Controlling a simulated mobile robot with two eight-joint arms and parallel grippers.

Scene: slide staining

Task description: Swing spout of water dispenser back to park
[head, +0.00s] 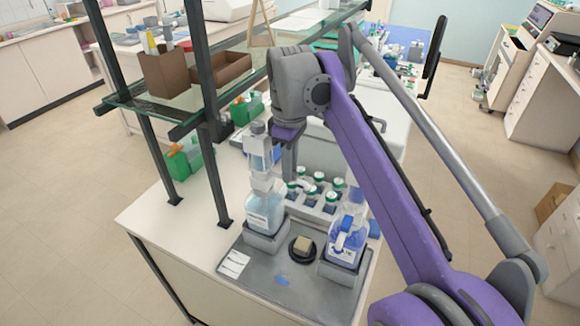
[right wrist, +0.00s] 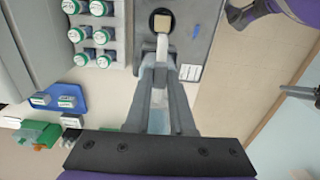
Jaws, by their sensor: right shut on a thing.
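A bottle dispenser with clear, pale blue liquid (head: 265,212) stands upright in a grey holder at the left of the grey tray (head: 315,290). Its clear upper part (head: 258,150) rises beside my right gripper (head: 289,172). A second dispenser (head: 347,240) with a blue-marked bottle stands to its right. In the right wrist view, my right gripper (right wrist: 161,68) is shut, with a white spout (right wrist: 162,47) at its fingertips, pointing toward a tan block. The spout's base is hidden behind the fingers. My left gripper is not in view.
The tan block (head: 303,244) sits on a round black stand between the dispensers. Several green-capped bottles (head: 312,190) stand in a grey rack behind. A shelf post (head: 214,170) rises close to the left. A white label (head: 233,264) lies at the tray's left.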

